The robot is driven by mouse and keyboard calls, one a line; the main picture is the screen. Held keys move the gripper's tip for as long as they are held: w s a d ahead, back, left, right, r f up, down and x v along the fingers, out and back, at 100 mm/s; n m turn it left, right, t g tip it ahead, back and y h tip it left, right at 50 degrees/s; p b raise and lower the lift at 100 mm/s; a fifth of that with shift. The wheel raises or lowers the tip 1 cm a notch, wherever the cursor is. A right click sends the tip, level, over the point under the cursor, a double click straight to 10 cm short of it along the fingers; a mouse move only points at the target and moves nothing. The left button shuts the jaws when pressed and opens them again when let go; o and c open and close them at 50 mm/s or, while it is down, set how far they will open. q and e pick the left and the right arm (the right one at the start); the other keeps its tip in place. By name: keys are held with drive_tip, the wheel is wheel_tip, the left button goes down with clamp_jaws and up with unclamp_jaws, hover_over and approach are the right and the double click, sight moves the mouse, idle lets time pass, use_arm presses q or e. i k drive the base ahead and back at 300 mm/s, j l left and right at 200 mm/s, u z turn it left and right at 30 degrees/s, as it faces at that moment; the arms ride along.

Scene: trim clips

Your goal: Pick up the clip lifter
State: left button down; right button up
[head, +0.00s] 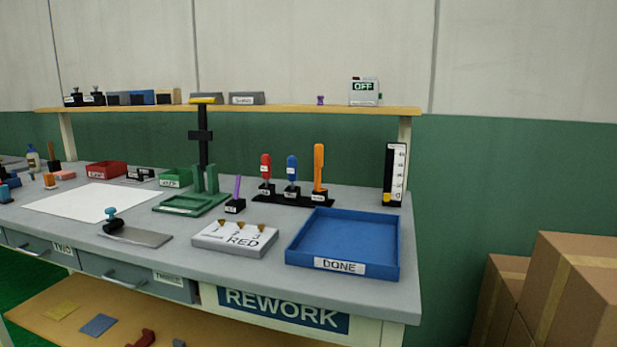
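No label here reads as clip lifter, so I cannot tell which tool it is. A black rack on the bench holds three upright tools: a red-handled one (265,167), a blue-handled one (292,168) and a taller orange one (319,167). A thin purple tool (238,188) stands tilted in its own small black holder (235,206), left of the rack. The small labels on the holders are too small to read. Neither of my grippers shows in the head view.
A green press (182,209) and white sheet (60,206) are further left. Cardboard boxes (570,300) stand right of the bench.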

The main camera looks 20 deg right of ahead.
sight(319, 148)
drive_tip(key=i+j+z, duration=0.2)
drive_tip(key=z, duration=0.25)
drive_tip(key=i+j+z, duration=0.15)
drive_tip(key=z, duration=0.3)
drive_tip(key=j, duration=0.1)
